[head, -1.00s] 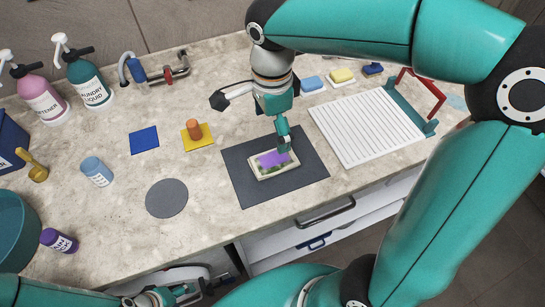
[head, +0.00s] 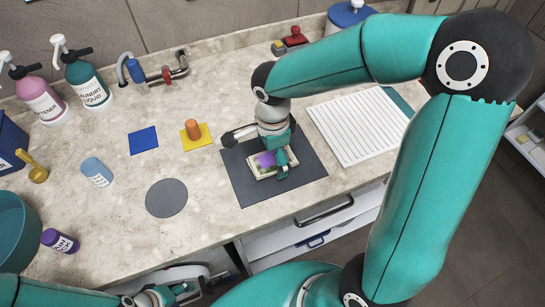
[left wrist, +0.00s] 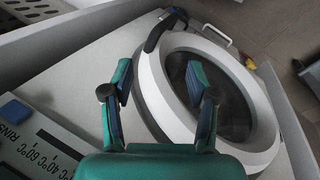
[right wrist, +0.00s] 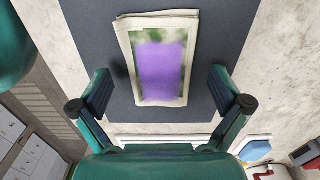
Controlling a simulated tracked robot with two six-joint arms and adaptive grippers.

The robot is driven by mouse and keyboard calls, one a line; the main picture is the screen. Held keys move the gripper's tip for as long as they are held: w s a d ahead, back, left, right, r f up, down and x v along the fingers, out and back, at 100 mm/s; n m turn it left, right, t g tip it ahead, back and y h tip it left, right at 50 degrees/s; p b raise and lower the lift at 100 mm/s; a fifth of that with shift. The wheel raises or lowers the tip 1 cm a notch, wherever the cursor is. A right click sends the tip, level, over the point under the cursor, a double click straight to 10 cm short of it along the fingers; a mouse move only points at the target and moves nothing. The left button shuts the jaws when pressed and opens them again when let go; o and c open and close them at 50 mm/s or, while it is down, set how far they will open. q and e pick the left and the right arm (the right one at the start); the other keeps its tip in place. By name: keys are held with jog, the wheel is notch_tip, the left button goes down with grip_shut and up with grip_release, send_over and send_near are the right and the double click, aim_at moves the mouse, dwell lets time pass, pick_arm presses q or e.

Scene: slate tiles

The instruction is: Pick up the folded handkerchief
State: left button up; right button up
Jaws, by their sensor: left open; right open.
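The folded handkerchief (head: 262,168) is a flat, cream-edged rectangle with a purple and green print. It lies on the dark grey mat (head: 245,190) on the counter. My right gripper (head: 283,163) is over it and partly hides it in the head view. In the right wrist view the handkerchief (right wrist: 160,65) lies ahead of and between the open fingers (right wrist: 162,88), with nothing held. My left gripper (head: 165,297) is low at the front edge, away from the handkerchief. In the left wrist view its open, empty fingers (left wrist: 160,85) face a round machine door (left wrist: 215,90).
A white ribbed board (head: 355,125) lies right of the mat. A yellow square with an orange peg (head: 193,130), a blue square (head: 144,140) and a grey disc (head: 166,198) lie to the left. Bottles (head: 85,82) stand at the back left. An open drawer (head: 300,235) is below the counter.

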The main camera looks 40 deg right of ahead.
jog(key=c, duration=1.2)
jog(key=shift+r, duration=0.15)
